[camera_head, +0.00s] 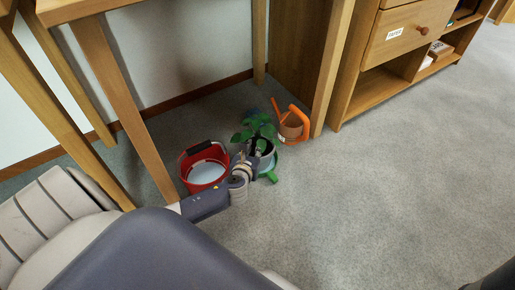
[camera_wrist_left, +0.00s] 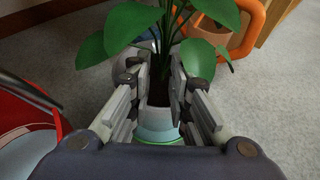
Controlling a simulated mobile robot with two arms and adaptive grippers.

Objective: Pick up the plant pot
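The potted plant has green leaves (camera_head: 258,131) and a pale pot (camera_head: 267,160), and stands on the carpet. In the left wrist view the leaves (camera_wrist_left: 128,24) spread above the pot (camera_wrist_left: 160,122), which shows dark soil and a pale band. My left gripper (camera_head: 251,160) reaches the near side of the pot. In the left wrist view its two fingers (camera_wrist_left: 160,85) are apart, one on each side of the pot; firm contact is not clear. The leaves and fingers hide part of the pot. My right gripper is not in view.
A red bucket (camera_head: 206,170) stands just left of the plant. An orange watering can (camera_head: 291,126) stands behind it to the right. A green object (camera_head: 271,177) shows at the pot's base. Wooden table legs (camera_head: 130,105) rise at left; a cabinet (camera_head: 375,88) stands behind. Carpet at right is clear.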

